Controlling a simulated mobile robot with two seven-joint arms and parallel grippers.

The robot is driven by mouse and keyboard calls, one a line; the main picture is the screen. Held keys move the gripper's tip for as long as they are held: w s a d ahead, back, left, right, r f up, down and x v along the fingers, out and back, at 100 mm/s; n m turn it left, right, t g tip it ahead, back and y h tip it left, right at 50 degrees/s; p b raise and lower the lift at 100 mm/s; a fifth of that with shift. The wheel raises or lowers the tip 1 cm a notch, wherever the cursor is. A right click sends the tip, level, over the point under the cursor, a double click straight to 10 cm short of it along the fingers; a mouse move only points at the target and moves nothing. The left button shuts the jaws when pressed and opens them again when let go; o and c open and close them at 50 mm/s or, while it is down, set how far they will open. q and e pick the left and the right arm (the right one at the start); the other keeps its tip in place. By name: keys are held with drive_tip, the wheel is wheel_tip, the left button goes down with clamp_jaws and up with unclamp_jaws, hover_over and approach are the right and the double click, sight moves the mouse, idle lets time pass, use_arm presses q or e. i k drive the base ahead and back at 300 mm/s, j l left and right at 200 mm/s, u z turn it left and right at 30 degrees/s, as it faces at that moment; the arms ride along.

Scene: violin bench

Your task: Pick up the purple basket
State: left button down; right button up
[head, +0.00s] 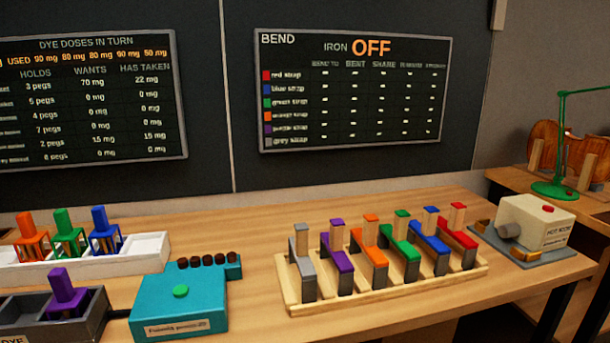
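The purple basket (65,292) is at the lower left of the head view. It sits upright in a dark grey trough (97,318) whose front label reads "DYE". Its purple handle block sticks up above the trough rim, and its lower part is hidden inside. Neither of my grippers shows in this view, and nothing is seen touching the basket.
Orange (29,236), green (67,232) and blue (103,231) baskets stand behind it in a white tray (146,252). A teal box (180,312) with a green button is at its right. Further right are a strap rack (390,300) and a bending iron (530,225).

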sight(67, 300)
drive_tip(key=u, duration=1.6)
